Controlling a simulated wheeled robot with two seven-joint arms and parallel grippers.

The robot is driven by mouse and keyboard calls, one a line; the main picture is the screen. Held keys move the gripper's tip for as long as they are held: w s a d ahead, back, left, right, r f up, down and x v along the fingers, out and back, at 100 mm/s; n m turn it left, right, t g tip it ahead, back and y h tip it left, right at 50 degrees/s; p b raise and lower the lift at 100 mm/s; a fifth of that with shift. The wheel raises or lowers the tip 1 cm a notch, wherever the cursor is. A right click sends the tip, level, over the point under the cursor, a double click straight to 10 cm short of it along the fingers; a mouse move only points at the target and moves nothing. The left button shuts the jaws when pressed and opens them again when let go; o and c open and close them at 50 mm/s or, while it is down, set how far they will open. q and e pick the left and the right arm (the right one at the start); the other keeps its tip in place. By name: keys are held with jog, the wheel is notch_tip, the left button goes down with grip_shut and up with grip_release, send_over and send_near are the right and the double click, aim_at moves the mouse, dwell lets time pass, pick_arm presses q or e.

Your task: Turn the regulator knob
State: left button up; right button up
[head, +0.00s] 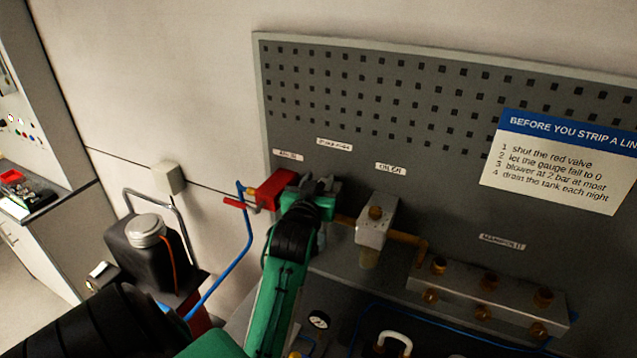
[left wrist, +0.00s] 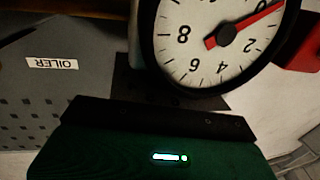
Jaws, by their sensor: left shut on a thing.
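My left gripper (head: 320,187) is at the pegboard, between the red valve (head: 274,188) and the oiler (head: 376,222). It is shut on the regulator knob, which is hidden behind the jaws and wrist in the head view. In the left wrist view, a round white pressure gauge (left wrist: 205,45) stands close in front of the gripper. Its red needle points to the upper right, beyond the 2. The knob cannot be made out there either. My right gripper is in neither view.
A manifold (head: 490,300) with brass fittings lies to the right. A sign (head: 555,160) hangs on the pegboard (head: 440,150). A black tank (head: 150,255) with a silver cap and a blue hose (head: 225,270) are at the left. A small gauge (head: 318,320) is below.

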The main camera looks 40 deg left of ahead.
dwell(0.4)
pick_arm(q)
jog(key=o, duration=1)
jog(key=shift+f, duration=0.1)
